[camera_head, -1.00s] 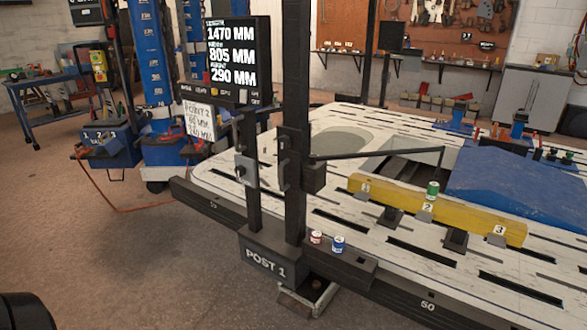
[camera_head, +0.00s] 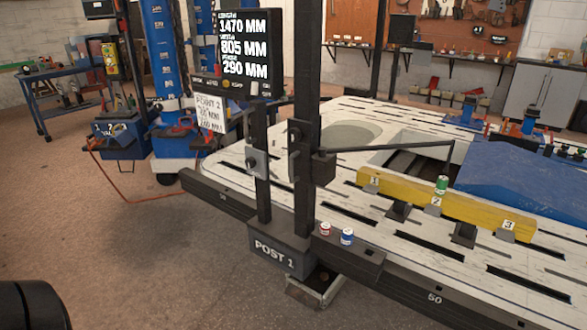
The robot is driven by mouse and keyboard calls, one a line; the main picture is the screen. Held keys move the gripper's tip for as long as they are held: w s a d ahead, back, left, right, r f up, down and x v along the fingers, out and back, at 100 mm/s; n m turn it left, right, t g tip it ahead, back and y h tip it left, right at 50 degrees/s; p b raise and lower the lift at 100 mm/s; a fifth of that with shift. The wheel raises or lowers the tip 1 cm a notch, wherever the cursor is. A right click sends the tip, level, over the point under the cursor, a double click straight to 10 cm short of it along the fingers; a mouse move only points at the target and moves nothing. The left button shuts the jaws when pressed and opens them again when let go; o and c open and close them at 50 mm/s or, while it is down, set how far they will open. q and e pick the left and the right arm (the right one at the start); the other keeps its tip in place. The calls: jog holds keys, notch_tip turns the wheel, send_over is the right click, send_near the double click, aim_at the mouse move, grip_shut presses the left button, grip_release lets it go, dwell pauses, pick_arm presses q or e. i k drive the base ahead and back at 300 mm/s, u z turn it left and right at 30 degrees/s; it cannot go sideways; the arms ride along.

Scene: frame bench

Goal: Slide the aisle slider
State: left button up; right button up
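A dark upright frame on a base marked POST 1 (camera_head: 275,252) stands at the near edge of the white slotted bench (camera_head: 365,215). Its base sits on a black rail (camera_head: 400,287) along that edge, marked 50. No part is labelled aisle slider, so I cannot tell for sure which it is. A dark block (camera_head: 324,168) sits partway up the taller upright, with a thin arm (camera_head: 392,147) reaching right over the bench. A small grey plate (camera_head: 256,162) is on the shorter upright. Neither of my grippers is in view.
A screen (camera_head: 243,46) reading 1470, 805 and 290 MM hangs above a POST 2 note (camera_head: 210,113). Floor at left is open.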

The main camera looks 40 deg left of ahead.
aim_at(307, 168)
jog(key=k, duration=1.2)
jog(key=u, duration=0.55)
jog(key=i, duration=2.15)
jog(key=z, duration=0.35)
